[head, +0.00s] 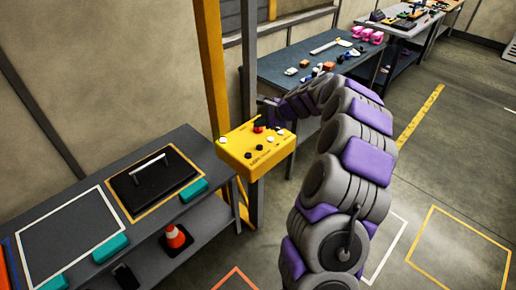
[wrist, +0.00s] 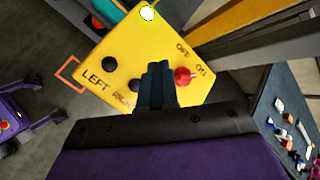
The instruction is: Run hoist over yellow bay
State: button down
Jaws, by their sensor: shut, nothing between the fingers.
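A yellow control box (head: 238,150) is mounted on a post above the left bench's end. It carries several black buttons, a red knob (head: 258,129) and a white lamp (head: 222,140). In the wrist view the box (wrist: 150,40) shows the word LEFT, a partly hidden second label, and OFF and ON by the red knob (wrist: 183,76). My gripper (wrist: 160,68) is shut and empty, in front of the box face between the black buttons and the red knob; I cannot tell whether it touches. A yellow floor outline (head: 471,227) lies at lower right. No hoist is visible.
A blue-grey table (head: 275,62) with small parts stands behind my arm. Floor at right is clear, with a white outline (head: 390,252).

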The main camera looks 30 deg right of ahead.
jog(key=b, duration=0.6)
send_over(261, 147)
notch_tip(261, 147, down, 6)
jog(key=shift+s+f, duration=0.15)
jog(key=shift+f, duration=0.05)
jog(key=shift+a+f, duration=0.2)
jog(key=shift+f, duration=0.4)
jog(key=shift+d+f, duration=0.1)
jog(key=shift+f, duration=0.2)
jog(key=shift+d, duration=0.35)
jog(key=shift+a, duration=0.3)
jog(key=shift+d, duration=0.2)
jog(key=shift+a+f+p, duration=0.15)
jog(key=shift+f+p, duration=0.05)
jog(key=shift+p, duration=0.15)
jog(key=shift+f, duration=0.6)
dwell(4.1)
